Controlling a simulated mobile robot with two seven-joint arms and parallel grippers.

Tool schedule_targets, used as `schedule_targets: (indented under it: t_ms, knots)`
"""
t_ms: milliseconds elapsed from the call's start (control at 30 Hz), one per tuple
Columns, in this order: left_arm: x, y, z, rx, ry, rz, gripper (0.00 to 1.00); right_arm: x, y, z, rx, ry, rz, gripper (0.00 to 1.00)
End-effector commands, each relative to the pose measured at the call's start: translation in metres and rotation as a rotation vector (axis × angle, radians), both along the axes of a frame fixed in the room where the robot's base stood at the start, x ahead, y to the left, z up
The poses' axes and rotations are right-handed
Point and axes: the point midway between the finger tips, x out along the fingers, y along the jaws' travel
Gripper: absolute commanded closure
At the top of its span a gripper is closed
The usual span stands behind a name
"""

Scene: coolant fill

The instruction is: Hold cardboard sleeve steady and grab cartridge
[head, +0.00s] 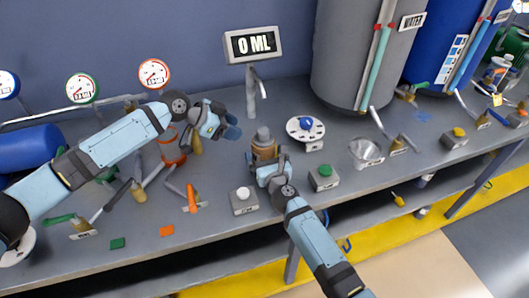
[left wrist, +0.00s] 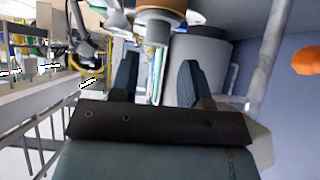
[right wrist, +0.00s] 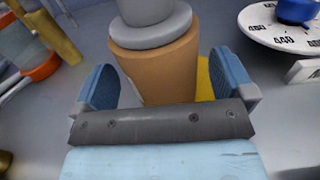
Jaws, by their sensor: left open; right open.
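The cardboard sleeve (head: 262,153) is a brown cylinder standing upright on the bench, with a grey stepped cartridge (head: 264,136) sticking out of its top. My right gripper (head: 266,164) is open and low at the sleeve's near side. In the right wrist view the sleeve (right wrist: 158,72) stands between the two spread fingers, with gaps visible, and the cartridge (right wrist: 150,32) rises above it. My left gripper (head: 234,125) is open and empty, left of the cartridge and pointing at it. In the left wrist view a tan round shape is cut off at the top edge; I cannot tell surely what it is.
A white dial with a blue knob (head: 306,126) is right of the sleeve. A white-button box (head: 244,200) and green-button box (head: 324,178) flank my right gripper. The tap (head: 254,92) stands behind under the "0 ML" display (head: 253,45). Several valves crowd the left.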

Motion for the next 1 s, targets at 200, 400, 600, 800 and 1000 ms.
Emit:
schedule_targets:
  t_ms: [200, 400, 600, 800, 1000]
  knots:
    - [0.0000, -0.0001, 0.0001, 0.000, 0.000, 0.000, 0.57, 0.0106, 0.0034, -0.0003, -0.002, -0.001, 0.001, 0.00]
    - [-0.0001, -0.0001, 0.0001, 0.000, 0.000, 0.000, 0.57, 0.0109, 0.0034, -0.0002, -0.001, 0.000, 0.000, 0.00]
    - [0.0000, -0.0001, 0.0001, 0.000, 0.000, 0.000, 0.57, 0.0108, 0.0033, -0.0001, -0.001, 0.000, 0.000, 0.37]
    - [0.0000, -0.0001, 0.0001, 0.000, 0.000, 0.000, 0.57, 0.0108, 0.0032, -0.0001, -0.001, 0.000, 0.000, 0.54]
    - [0.0005, -0.0011, 0.0004, 0.004, -0.001, -0.004, 0.39, 0.0108, 0.0032, 0.0000, -0.001, 0.000, 0.000, 0.54]
